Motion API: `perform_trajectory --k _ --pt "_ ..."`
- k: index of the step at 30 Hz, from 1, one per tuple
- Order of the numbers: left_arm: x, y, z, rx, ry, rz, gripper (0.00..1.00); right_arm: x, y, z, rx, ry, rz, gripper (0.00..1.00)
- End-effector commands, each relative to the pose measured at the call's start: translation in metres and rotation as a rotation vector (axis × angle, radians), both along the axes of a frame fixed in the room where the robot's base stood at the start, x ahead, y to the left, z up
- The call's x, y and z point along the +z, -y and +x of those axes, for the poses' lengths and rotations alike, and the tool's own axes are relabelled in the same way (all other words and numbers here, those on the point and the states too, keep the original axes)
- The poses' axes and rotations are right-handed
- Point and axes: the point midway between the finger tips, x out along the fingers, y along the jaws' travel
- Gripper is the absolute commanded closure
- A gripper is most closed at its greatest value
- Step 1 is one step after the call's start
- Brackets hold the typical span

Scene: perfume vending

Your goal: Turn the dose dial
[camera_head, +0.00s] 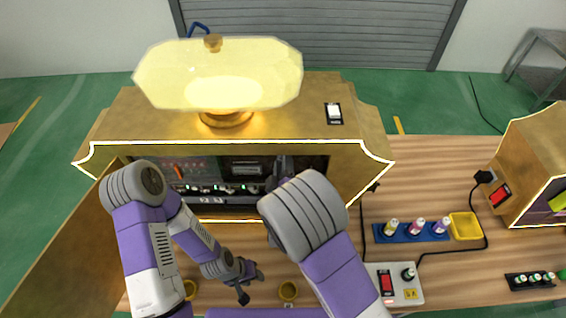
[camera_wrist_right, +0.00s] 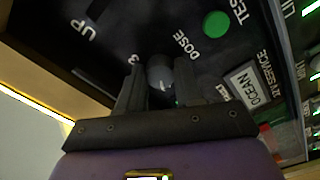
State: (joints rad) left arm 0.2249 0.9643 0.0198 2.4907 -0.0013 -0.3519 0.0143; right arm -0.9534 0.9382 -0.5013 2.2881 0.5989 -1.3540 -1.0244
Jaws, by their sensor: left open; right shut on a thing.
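The dose dial (camera_wrist_right: 160,74) is a dark grey knob on the machine's black panel, beside the white word DOSE in the right wrist view. My right gripper (camera_wrist_right: 148,90) is shut on it, a finger at each side. In the head view my right gripper (camera_head: 282,166) reaches into the right side of the machine's open front, and the arm hides the dial there. My left gripper (camera_head: 246,288) is open and empty, low over the wooden table in front of the machine.
The gold machine (camera_head: 350,150) has an open door at left. A blue rack (camera_head: 410,234) of bottles is at right.

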Motion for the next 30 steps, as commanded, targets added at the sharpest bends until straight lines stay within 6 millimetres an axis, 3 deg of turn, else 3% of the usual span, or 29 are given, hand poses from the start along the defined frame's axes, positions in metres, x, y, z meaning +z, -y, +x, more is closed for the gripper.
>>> perform_trajectory --k 19,20,24,30 --pt "0.0013 0.0001 0.0 0.0 0.0 0.0 0.57 0.0007 0.0 0.0003 0.0 0.002 -0.051 0.96" --pt "0.0013 0.0 0.0001 0.0 0.0 0.0 0.57 0.0007 0.0 0.0003 0.0 0.002 -0.051 0.62" --pt "0.0013 0.0001 0.0 0.0 0.0 0.0 0.57 0.0006 0.0 0.0003 0.0 0.002 -0.051 0.41" --pt "0.0013 0.0001 0.0 0.0 0.0 0.0 0.57 0.0004 0.0 0.0002 -0.001 0.001 -0.05 0.4"
